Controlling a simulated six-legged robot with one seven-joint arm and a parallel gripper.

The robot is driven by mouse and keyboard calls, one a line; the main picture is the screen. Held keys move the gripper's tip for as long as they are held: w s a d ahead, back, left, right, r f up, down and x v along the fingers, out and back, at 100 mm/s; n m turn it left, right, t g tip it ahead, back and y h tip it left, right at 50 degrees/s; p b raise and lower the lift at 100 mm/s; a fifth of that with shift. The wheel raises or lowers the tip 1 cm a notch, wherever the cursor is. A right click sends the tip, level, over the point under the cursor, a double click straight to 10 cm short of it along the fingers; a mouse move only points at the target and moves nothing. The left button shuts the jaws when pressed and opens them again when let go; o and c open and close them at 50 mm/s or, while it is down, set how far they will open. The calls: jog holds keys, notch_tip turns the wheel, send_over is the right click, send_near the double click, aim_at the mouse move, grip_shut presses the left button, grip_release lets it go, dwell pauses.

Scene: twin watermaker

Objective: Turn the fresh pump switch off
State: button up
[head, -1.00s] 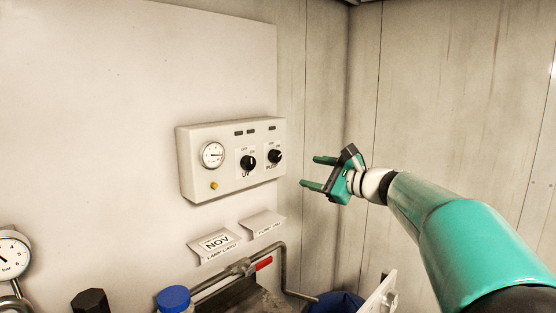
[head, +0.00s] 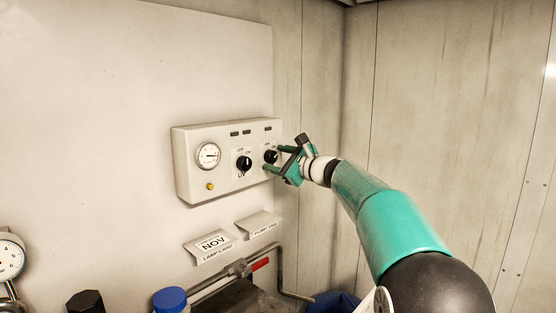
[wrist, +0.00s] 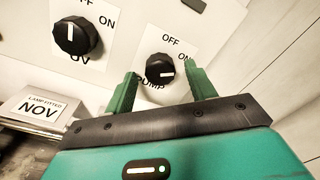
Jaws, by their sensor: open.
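The pump switch is a black round knob (head: 270,156) on the right of the white control box. In the wrist view the pump knob (wrist: 160,69) has OFF above it and ON at its upper right, and its white mark points right, toward the ON side. My gripper (head: 275,159) is open at the pump knob. In the wrist view my gripper's fingers (wrist: 163,77) appear to either side of the knob, with gaps between. I cannot tell how deep they reach. The PUMP label is partly hidden by the left finger.
The UV knob (head: 244,163) is close on the left, its mark pointing up in the wrist view (wrist: 72,35). The control box (head: 225,180) also carries a dial gauge (head: 208,156) and a yellow button (head: 211,186). Paper labels and a pipe with a red handle (head: 260,264) are below.

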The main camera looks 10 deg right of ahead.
jog(key=shift+w+a, duration=0.1)
jog(key=c, duration=1)
jog(key=shift+o, duration=0.2)
jog(key=n, duration=0.5)
jog(key=shift+n, duration=0.3)
jog(key=n, duration=0.6)
jog(key=shift+n+y, duration=0.3)
jog(key=o, duration=1)
jog(key=shift+c, duration=0.2)
